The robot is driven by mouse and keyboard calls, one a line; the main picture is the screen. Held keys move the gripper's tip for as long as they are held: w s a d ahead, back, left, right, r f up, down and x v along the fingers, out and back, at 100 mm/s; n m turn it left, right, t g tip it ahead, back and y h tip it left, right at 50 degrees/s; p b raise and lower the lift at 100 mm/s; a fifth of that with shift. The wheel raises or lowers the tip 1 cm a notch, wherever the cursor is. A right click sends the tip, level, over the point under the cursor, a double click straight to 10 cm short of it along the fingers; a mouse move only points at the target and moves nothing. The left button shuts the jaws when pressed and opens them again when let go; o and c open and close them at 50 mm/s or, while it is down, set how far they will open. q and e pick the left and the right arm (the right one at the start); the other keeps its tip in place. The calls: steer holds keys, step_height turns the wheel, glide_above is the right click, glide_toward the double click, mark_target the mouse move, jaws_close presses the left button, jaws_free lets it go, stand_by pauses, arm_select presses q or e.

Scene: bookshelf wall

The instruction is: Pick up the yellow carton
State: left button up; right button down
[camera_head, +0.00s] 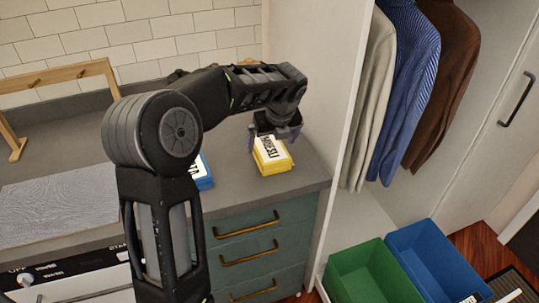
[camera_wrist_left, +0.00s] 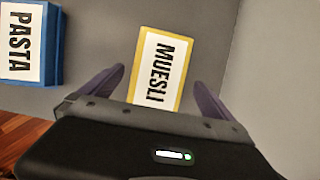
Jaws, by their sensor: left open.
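The yellow carton (camera_head: 272,157) lies flat on the grey counter near its front edge, with a white label reading MUESLI. In the left wrist view the carton (camera_wrist_left: 160,68) sits between my fingers, its lower end hidden behind the gripper body. My left gripper (camera_head: 274,136) points down over the carton's far end in the head view. Its purple fingers (camera_wrist_left: 160,88) are spread on either side of the carton, with a gap on each side. My right gripper is not in view.
A blue PASTA carton (camera_head: 203,172) lies left of the yellow one, partly behind my arm; it also shows in the left wrist view (camera_wrist_left: 55,45). A white wardrobe panel (camera_head: 345,130) rises right of the counter. Green (camera_head: 352,268) and blue (camera_head: 420,238) bins stand below.

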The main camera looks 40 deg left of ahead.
mark_target(270, 147)
arm_select(q)
steer(key=x, duration=0.4)
steer(key=shift+w+a+f+p, duration=0.1)
steer(key=shift+a+f+p, duration=0.05)
steer(key=shift+f+p, duration=0.15)
steer(key=shift+c, duration=0.4)
steer(key=c, duration=1.3)
steer(key=shift+r, duration=0.15)
step_height(270, 147, up, 10)
steer(key=shift+f, duration=0.1)
